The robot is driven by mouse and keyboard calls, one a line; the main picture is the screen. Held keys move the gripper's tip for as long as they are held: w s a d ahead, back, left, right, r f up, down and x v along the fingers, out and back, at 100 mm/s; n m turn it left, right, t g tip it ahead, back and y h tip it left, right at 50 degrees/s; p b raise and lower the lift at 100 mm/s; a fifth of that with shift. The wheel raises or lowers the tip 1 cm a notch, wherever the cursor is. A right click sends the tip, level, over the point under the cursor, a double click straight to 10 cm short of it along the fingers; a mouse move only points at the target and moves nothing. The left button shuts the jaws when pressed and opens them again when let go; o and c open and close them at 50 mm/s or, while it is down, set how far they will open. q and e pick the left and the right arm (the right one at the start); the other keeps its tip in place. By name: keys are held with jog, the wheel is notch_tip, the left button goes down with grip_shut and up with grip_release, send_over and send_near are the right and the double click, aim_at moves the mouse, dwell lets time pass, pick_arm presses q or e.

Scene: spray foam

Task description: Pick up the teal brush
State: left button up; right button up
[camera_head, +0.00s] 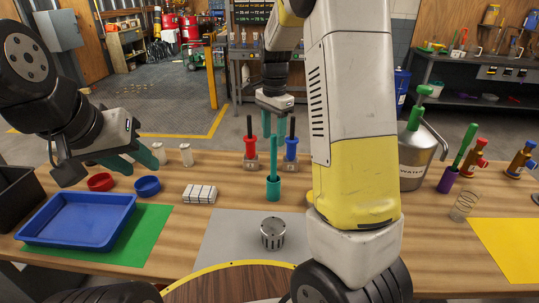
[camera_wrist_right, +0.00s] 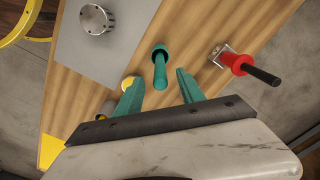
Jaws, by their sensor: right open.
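The teal brush (camera_head: 273,150) stands upright in a teal cup (camera_head: 273,188) near the middle of the wooden table. In the right wrist view the teal brush (camera_wrist_right: 159,68) shows end-on, ahead of and between the spread fingertips, not gripped. My right gripper (camera_head: 273,132) is open and empty, pointing down above and around the brush top in the head view; it also shows in the right wrist view (camera_wrist_right: 157,78). The arm hides part of the table to its right. My left gripper (camera_head: 142,168) is open and empty above the left of the table.
A red tool (camera_head: 249,145) and a blue tool (camera_head: 291,148) stand close behind the brush. A blue tray (camera_head: 78,220) and white block (camera_head: 199,194) lie left.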

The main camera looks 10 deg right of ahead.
aim_at(274, 154)
jog(key=shift+w, duration=0.15)
jog(key=shift+w+d+f, duration=0.1)
jog(key=shift+f, duration=0.3)
notch_tip(274, 154, down, 7)
jog(key=shift+c, duration=0.5)
grip_shut()
